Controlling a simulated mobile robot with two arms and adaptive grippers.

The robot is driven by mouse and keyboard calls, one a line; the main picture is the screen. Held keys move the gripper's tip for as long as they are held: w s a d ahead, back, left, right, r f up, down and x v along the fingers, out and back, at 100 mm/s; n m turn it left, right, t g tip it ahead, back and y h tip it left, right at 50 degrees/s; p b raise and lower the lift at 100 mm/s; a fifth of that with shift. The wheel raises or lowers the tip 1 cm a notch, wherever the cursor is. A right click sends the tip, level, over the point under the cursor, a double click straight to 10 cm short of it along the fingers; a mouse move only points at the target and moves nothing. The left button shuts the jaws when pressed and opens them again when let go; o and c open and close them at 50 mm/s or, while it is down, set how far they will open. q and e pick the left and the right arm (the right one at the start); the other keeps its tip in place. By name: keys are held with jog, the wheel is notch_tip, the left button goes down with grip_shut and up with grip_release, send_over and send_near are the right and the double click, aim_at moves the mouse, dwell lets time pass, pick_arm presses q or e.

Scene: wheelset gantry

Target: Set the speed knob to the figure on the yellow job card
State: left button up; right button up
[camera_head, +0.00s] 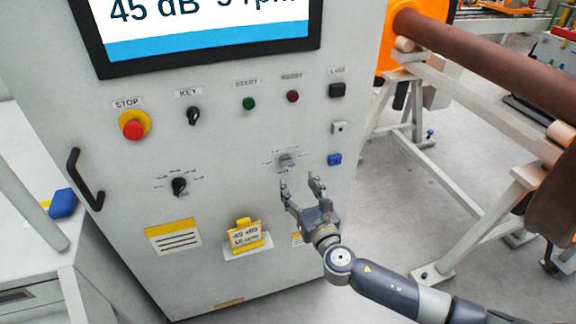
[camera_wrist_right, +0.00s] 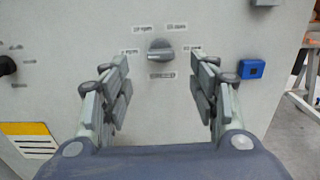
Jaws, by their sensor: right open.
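A grey knob (camera_head: 287,160) with small printed labels around it sits at the right of the cabinet front. My right gripper (camera_head: 300,182) is open just below and in front of it, apart from it. In the right wrist view the grey knob (camera_wrist_right: 160,49) shows between and beyond the two spread fingers, its bar roughly level. A black knob (camera_head: 179,187) with a ring of marks is farther left. The yellow job card (camera_head: 246,237) stands in a holder low on the cabinet; its small text is too blurred to read surely. My left gripper is out of view.
The screen (camera_head: 205,25) is cut off at the top and shows "45 dB" and an rpm figure. A red stop button (camera_head: 134,125), a key switch (camera_head: 194,116) and a blue button (camera_head: 334,159) share the panel. A gantry frame (camera_head: 440,160) stands right.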

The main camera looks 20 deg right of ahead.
aim_at(289, 166)
jog(key=w, duration=0.8)
jog(key=shift+w+a+f, duration=0.1)
jog(key=shift+w, duration=0.15)
jog(key=c, duration=1.1)
